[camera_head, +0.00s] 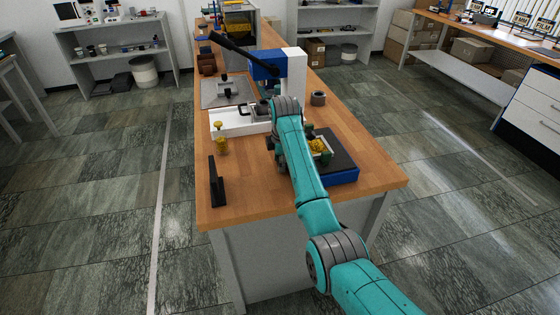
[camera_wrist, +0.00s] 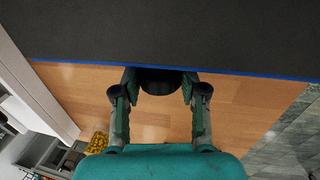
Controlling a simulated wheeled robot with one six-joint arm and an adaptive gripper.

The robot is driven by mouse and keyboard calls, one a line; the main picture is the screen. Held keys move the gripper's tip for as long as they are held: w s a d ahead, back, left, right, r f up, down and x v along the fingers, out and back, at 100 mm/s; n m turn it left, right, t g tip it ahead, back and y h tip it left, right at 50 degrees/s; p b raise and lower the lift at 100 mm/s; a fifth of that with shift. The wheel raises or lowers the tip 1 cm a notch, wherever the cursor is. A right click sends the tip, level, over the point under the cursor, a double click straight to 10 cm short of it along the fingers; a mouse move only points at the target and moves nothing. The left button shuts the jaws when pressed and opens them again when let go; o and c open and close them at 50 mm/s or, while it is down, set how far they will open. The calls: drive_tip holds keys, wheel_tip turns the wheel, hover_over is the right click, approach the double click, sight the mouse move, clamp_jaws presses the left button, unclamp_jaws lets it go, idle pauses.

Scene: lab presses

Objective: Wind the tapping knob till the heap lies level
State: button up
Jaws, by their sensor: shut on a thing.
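The tapping knob (camera_wrist: 160,84) is a dark round knob at the near side of a black-topped, blue-edged tapping unit (camera_wrist: 160,35). My gripper (camera_wrist: 159,78) has its two green fingers on either side of the knob, shut on it. In the head view the tapping unit (camera_head: 345,172) sits at the front right of the wooden bench. A small open box with a yellow heap (camera_head: 319,146) stands on it, partly hidden by my arm. I cannot tell how level the heap is. The knob is hidden there behind my arm.
A blue and white press (camera_head: 295,75) with a long black lever stands behind. A grey ring (camera_head: 318,98) stands right of the press.

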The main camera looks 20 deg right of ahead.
drive_tip(key=shift+t, duration=0.5)
drive_tip(key=o, duration=1.1)
drive_tip(key=shift+o, duration=0.2)
drive_tip(key=v, duration=1.2)
